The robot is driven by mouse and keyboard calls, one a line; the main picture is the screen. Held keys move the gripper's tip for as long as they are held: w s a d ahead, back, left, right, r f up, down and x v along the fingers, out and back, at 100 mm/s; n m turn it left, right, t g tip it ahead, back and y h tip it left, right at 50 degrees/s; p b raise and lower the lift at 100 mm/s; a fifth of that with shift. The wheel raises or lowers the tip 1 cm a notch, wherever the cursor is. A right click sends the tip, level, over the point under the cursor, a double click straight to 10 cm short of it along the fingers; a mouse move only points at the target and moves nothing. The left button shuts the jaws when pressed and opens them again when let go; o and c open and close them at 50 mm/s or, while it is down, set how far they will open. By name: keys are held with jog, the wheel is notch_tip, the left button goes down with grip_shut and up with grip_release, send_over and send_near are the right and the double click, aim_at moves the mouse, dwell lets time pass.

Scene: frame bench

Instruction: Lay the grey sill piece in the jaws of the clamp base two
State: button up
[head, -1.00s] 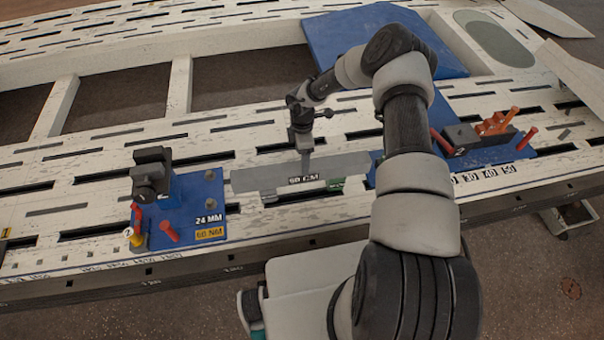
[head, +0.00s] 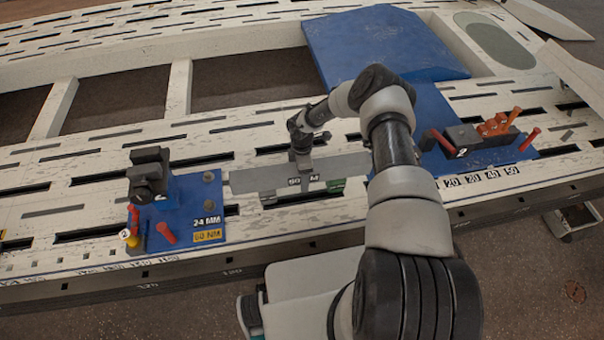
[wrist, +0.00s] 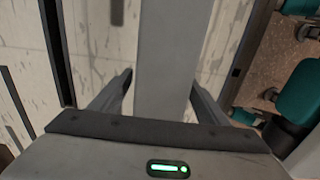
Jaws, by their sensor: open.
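The grey sill piece (head: 258,179), a long flat bar, lies near the bench's front in the head view, with a partly hidden label on its side. In the wrist view the bar (wrist: 162,60) passes between my gripper's (wrist: 158,92) spread fingers. My gripper (head: 303,170) is open, down at the bar's middle; finger contact cannot be told. A blue clamp base (head: 485,157) at right has dark jaws, orange-red handles and a "2" on its block. Its left part is hidden by my arm. Another blue clamp base (head: 190,222) at left has an upright dark clamp (head: 150,175).
The white slotted bench (head: 70,215) has a front edge just before the bases. Red pegs (head: 166,232) stick up at the left base. A big blue panel (head: 380,45) lies behind my arm.

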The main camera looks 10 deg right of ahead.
grip_shut()
jog(key=shift+w+r, duration=0.15)
jog(key=shift+r, duration=0.1)
